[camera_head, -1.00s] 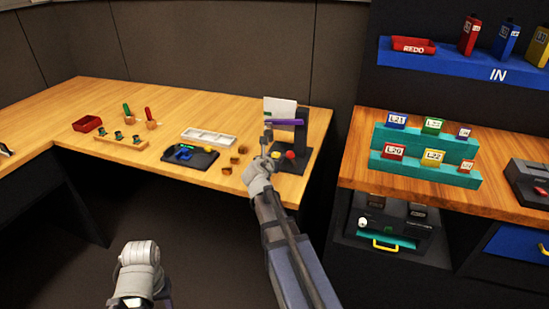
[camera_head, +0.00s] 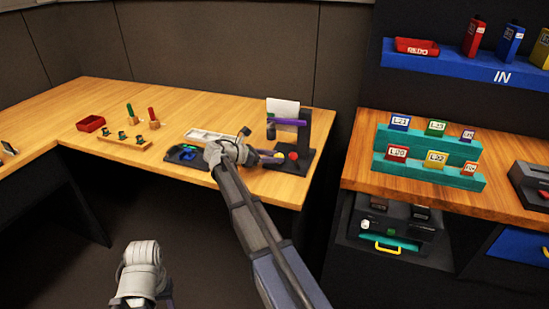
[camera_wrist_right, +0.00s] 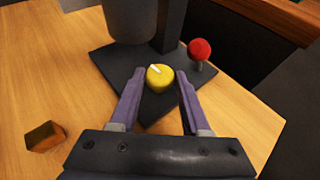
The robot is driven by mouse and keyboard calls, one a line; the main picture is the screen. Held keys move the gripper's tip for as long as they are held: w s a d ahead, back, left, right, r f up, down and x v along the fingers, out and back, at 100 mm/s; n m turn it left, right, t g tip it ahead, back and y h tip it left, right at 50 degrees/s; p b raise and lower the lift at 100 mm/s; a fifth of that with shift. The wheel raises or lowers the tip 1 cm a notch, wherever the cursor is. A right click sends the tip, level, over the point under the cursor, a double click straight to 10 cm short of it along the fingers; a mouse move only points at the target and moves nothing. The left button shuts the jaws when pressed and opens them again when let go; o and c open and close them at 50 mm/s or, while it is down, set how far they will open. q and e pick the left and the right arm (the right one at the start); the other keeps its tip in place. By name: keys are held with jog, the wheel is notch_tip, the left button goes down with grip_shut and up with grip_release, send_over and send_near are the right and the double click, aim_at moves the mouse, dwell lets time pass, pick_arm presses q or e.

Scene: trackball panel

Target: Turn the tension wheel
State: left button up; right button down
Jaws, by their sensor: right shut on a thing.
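The tension wheel appears to be the yellow round knob (camera_wrist_right: 160,80) with a white mark on top, set on a dark base plate (camera_wrist_right: 118,72). My right gripper (camera_wrist_right: 159,86) has its two purple fingers on either side of the knob and is shut on it. In the head view my right gripper (camera_head: 266,155) reaches in low from the left beside the stand, and the knob shows only as a small yellow patch (camera_head: 279,155). Of my left arm only a grey joint shows at the bottom; its gripper fingers are out of sight.
A red ball (camera_wrist_right: 199,50) on a short post stands right of the knob. A dark upright stand (camera_head: 304,130) rises behind. A brown block (camera_wrist_right: 45,136) lies on the table to the left. A pale tray (camera_head: 203,135) is partly behind my right wrist.

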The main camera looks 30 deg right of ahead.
jog(key=shift+w+m+g+y, duration=0.2)
jog(key=shift+m+g+y, duration=0.05)
jog(key=shift+m+g, duration=0.8)
jog(key=shift+w+m+g+y, duration=0.25)
jog(key=shift+m+g, duration=0.6)
jog(key=shift+g, duration=0.3)
jog(key=shift+s, duration=0.1)
jog(key=c, duration=0.7)
grip_release()
jog(key=p+v, duration=0.1)
jog(key=v, duration=0.2)
jog(key=p+v, duration=0.2)
jog(key=v, duration=0.2)
jog(key=shift+w, duration=0.25)
jog(key=shift+a+r, duration=0.1)
jog(key=shift+a, duration=0.15)
